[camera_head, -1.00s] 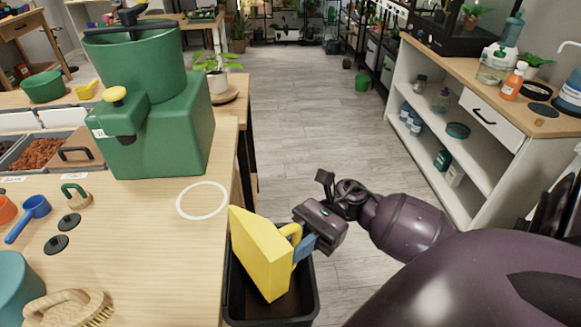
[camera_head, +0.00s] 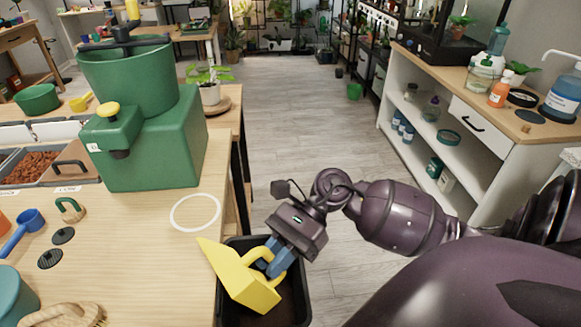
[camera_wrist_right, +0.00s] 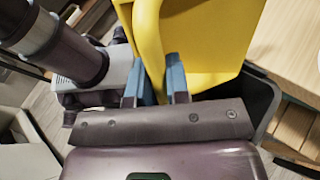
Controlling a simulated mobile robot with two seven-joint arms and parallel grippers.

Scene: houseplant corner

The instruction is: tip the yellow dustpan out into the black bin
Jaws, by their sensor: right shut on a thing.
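The yellow dustpan (camera_head: 243,283) is tilted over the black bin (camera_head: 297,299), its pointed edge toward the upper left, near the table's edge. My right gripper (camera_head: 277,258) is shut on its yellow handle, above the bin. In the right wrist view the blue fingers (camera_wrist_right: 160,85) close around the handle, and the dustpan (camera_wrist_right: 215,40) fills the top. The dustpan hides part of the bin's opening. I cannot see any contents in the dustpan, and the bin's inside looks dark. My left gripper is not in view.
The wooden table (camera_head: 150,255) stands left of the bin, with a white ring (camera_head: 196,212) by its edge. A green machine (camera_head: 150,140) stands behind the ring. A brush (camera_head: 62,316) lies at the front left. The floor (camera_head: 310,120) beyond is clear.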

